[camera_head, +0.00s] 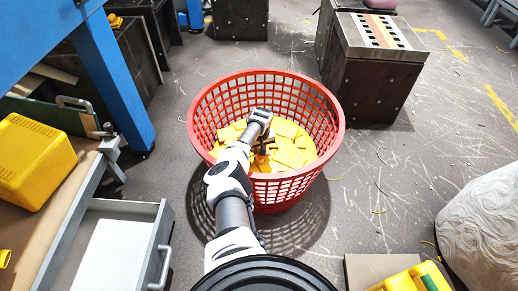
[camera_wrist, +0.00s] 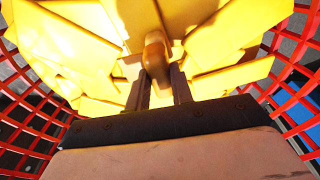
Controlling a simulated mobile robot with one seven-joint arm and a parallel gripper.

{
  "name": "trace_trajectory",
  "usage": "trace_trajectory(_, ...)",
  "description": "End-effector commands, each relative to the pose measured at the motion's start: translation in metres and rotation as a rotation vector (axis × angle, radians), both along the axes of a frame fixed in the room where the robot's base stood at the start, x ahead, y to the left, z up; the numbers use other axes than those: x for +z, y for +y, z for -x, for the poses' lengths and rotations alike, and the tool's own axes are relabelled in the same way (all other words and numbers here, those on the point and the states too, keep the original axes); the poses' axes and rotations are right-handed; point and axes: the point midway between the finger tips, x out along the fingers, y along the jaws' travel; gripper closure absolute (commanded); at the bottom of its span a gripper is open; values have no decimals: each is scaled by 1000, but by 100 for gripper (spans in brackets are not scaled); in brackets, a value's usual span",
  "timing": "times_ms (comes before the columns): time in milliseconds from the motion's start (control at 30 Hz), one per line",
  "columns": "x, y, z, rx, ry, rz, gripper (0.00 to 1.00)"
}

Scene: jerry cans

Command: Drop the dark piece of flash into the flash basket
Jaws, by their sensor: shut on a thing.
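The red flash basket (camera_head: 288,188) stands on the floor in the middle of the head view, with yellow flash pieces (camera_head: 291,155) lying inside it. My gripper (camera_head: 261,150) reaches down inside the rim, over the yellow pieces. In the wrist view my gripper (camera_wrist: 158,88) is shut on a small brownish piece, the dark piece of flash (camera_wrist: 155,52), which sticks out past the fingertips. Yellow pieces (camera_wrist: 225,35) fill the view behind it. I cannot tell whether the dark piece touches them. The basket's red mesh wall (camera_wrist: 290,112) shows on both sides.
A yellow jerry can (camera_head: 35,160) lies on the bench at the left, above an open grey drawer (camera_head: 115,240). A dark block with a striped top (camera_head: 375,85) stands behind the basket at the right. A pale sack (camera_head: 485,220) is at the right edge. The floor between is mostly clear.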

Motion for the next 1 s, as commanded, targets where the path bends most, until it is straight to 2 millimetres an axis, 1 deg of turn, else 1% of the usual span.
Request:
trace_trajectory(67,-4,0,0,0,-1,0,99)
trace_trajectory(100,-2,0,0,0,-1,0,74)
trace_trajectory(233,-2,0,0,0,0,0,56)
trace_trajectory(533,-1,0,0,0,0,0,56)
trace_trajectory(667,8,0,0,0,1,1,56)
trace_trajectory(767,24,0,0,-1,-3,0,56)
trace_trajectory(1000,76,-2,7,-2,-5,-1,56)
